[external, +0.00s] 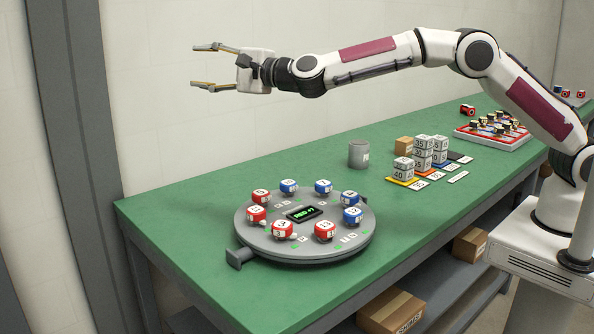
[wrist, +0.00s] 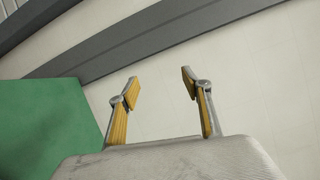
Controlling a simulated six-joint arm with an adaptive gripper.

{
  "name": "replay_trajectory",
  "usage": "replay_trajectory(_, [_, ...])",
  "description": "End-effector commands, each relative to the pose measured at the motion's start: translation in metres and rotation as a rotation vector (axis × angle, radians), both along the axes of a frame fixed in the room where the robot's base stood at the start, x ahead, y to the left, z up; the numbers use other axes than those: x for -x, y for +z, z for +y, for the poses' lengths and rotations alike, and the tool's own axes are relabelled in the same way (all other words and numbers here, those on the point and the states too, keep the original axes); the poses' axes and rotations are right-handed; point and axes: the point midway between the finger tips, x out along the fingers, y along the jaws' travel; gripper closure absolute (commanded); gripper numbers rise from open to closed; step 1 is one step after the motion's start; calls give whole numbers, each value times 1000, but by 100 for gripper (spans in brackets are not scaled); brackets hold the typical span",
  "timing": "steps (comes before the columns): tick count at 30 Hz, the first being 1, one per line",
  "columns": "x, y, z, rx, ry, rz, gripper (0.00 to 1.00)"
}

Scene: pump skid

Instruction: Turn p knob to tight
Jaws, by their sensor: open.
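My gripper (external: 194,66) is open and empty, raised high above the left end of the green table, with its fingers pointing left toward the wall. In the wrist view its two yellow-lined fingers (wrist: 161,85) are spread with nothing between them. I cannot make out a knob marked p or a tight mark in either view. A small grey cylinder (external: 358,154) with a pale, unreadable label stands on the table behind the disc. A round grey disc (external: 262,241) carries red and blue numbered blocks around a dark display (external: 303,213) with green text. My gripper touches none of these.
Grey numbered blocks (external: 422,155) stand stacked on coloured mats, beside a brown box (external: 404,145). A red-rimmed tray (external: 492,132) of small pieces lies farther right. A grey tab (external: 239,258) juts from the disc's left edge. The table's (external: 160,213) left end is clear.

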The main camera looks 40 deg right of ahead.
Motion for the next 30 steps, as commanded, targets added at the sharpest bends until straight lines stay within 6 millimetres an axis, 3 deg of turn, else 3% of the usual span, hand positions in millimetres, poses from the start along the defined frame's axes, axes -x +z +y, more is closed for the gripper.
replay_trajectory(8, [20, -29, 16, 444, 216, -61, 51])
replay_trajectory(15, [51, -69, 20, 823, 435, -140, 51])
replay_trajectory(23, [96, -123, 12, 1200, 720, -251, 51])
replay_trajectory(30, [145, -175, -7, 1493, 1025, -380, 51])
